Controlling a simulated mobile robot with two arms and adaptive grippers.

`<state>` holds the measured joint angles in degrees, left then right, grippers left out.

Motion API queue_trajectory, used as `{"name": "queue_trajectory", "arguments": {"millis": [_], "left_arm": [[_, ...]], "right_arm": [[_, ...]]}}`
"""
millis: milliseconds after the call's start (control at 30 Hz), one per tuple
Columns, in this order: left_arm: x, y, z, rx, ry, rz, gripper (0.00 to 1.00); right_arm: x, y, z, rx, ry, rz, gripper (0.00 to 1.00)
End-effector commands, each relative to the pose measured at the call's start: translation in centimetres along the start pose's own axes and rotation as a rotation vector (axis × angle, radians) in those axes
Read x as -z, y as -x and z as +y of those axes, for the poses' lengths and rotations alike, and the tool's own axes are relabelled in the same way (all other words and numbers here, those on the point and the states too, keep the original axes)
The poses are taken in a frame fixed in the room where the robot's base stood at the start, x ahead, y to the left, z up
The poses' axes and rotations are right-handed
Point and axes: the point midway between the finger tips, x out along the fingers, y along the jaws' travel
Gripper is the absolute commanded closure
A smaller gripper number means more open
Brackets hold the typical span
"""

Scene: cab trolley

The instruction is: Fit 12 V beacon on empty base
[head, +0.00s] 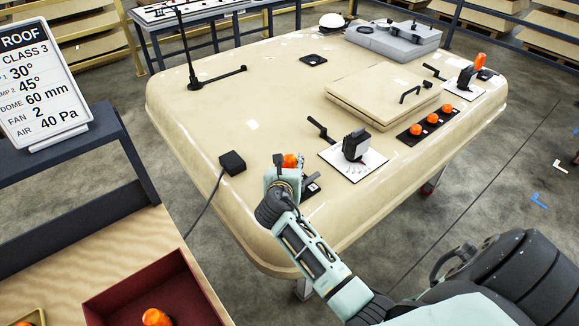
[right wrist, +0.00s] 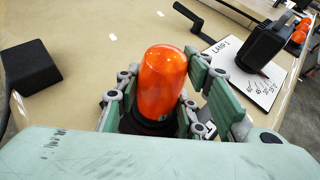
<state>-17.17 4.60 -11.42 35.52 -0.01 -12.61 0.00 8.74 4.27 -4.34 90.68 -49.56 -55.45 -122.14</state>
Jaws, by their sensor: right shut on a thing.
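My right gripper (head: 287,172) is shut on an orange dome beacon (right wrist: 160,85) near the front left corner of the cream roof panel. The beacon stands upright between the fingers, and its orange top (head: 290,160) shows above the gripper in the head view. A dark base plate (head: 311,188) lies on the panel just beside and under the gripper, mostly hidden by it. I cannot tell whether the beacon touches this plate. Another orange beacon (head: 155,317) lies in the dark red tray (head: 128,288) at bottom left. My left gripper is not in view.
A black box (head: 232,162) with a cable sits left of the gripper. A lamp on a white plate (head: 365,173) stands to its right. A black strip with several orange domes (head: 433,119), a raised hatch (head: 375,92) and a black antenna (head: 195,84) are farther back.

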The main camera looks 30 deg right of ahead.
Motion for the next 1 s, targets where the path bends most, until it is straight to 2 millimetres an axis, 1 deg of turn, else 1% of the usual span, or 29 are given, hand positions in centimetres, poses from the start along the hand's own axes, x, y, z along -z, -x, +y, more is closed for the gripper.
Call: {"name": "queue_trajectory", "arguments": {"millis": [467,500,733,1000], "left_arm": [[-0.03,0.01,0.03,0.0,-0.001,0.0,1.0],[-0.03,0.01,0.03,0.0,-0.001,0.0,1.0],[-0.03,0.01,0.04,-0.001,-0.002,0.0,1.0],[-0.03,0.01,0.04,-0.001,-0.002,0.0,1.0]], "right_arm": [[-0.11,0.01,-0.01,0.0,0.0,-0.002,0.95],[-0.11,0.01,-0.01,0.0,0.0,-0.002,0.62],[-0.09,0.01,-0.01,0.0,0.0,-0.001,0.42],[0.02,-0.01,-0.08,0.002,0.001,0.001,0.42]]}}
